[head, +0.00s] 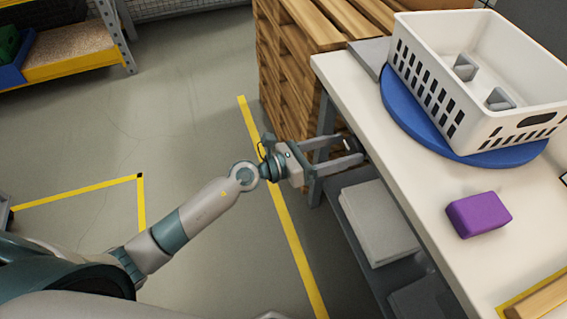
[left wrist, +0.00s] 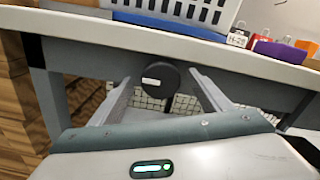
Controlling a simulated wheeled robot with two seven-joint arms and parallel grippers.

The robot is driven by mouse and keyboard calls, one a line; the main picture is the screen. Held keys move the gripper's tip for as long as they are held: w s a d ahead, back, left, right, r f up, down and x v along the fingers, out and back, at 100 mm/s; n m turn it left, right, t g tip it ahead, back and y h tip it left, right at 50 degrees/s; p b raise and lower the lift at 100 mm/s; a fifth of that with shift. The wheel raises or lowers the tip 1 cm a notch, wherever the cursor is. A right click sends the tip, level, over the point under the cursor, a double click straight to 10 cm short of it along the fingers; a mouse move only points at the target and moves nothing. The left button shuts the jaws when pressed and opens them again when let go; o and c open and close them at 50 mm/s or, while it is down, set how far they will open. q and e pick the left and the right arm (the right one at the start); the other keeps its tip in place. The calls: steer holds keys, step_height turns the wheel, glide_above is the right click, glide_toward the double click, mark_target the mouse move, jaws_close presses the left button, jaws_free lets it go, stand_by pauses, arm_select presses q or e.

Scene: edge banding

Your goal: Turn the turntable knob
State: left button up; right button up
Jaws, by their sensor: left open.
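The turntable (head: 512,154) is a blue round disc on the white table, and its edge also shows in the left wrist view (left wrist: 165,24). The knob (left wrist: 160,77) is a dark round disc with a small white mark, below the table's front edge. My left gripper (head: 351,151) is open at the table's side, with its fingers pointing toward the knob. In the left wrist view the knob appears between the two fingertips, slightly apart from both. In the head view the knob is mostly hidden by the fingers and the table edge. My right gripper is out of view.
A white basket (head: 440,90) with grey parts stands on the turntable. A purple block (head: 479,214) lies on the white table (head: 420,190). A shelf below holds a pale box (head: 378,222). Stacked wooden pallets (head: 285,70) stand behind. Floor at the left is clear.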

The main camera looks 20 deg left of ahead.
arm_select(q)
steer(key=b+v, duration=0.4)
steer(key=v, duration=1.1)
steer(key=shift+s+a, duration=0.25)
steer(key=shift+a, duration=0.05)
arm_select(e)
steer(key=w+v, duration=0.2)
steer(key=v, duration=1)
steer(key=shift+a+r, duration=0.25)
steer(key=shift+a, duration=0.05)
